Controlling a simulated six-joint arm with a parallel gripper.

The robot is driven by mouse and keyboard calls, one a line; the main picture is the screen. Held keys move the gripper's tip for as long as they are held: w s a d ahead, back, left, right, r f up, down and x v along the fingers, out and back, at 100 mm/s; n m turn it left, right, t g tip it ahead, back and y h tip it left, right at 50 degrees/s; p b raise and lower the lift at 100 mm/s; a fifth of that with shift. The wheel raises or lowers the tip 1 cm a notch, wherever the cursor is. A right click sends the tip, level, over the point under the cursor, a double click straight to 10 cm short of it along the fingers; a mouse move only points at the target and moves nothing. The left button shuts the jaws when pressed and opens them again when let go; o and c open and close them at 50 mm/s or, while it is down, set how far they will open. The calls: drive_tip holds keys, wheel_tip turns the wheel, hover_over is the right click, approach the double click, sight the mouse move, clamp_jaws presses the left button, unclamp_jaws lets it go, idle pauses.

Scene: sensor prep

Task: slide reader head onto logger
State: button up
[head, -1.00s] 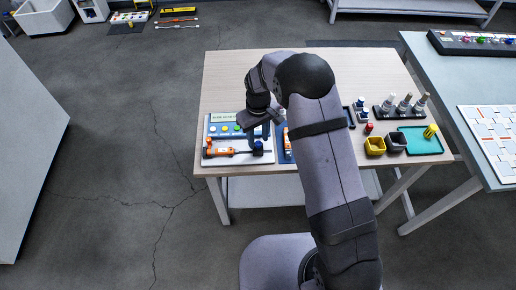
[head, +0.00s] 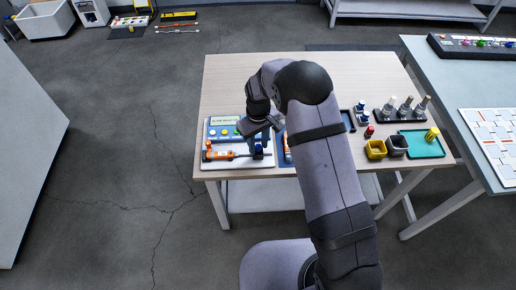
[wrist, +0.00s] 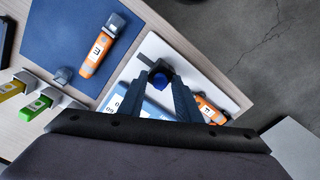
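An orange logger (head: 219,155) lies on the white board at the table's front left. It also shows in the wrist view (wrist: 209,110), partly hidden by a finger. A dark piece with a round blue cap, seemingly the reader head (wrist: 160,80), is at the right end of that logger's line on the board; whether it touches the logger is unclear. My gripper (head: 259,146) is lowered over it. In the wrist view, my gripper's fingers (wrist: 160,84) stand on both sides of the blue cap. Whether they press on it cannot be told.
A second orange unit (wrist: 98,48) with a grey end lies on the blue mat (wrist: 52,28). A display panel with buttons (head: 224,122) is behind the logger. Yellow (head: 375,149) and dark cups and a teal tray (head: 421,145) stand at the right. The table's back left is clear.

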drive_tip(key=c, duration=0.5)
drive_tip(key=shift+a, duration=3.25)
drive_tip(key=o, duration=0.7)
drive_tip(key=shift+o, duration=0.2)
drive_tip(key=shift+r, duration=0.15)
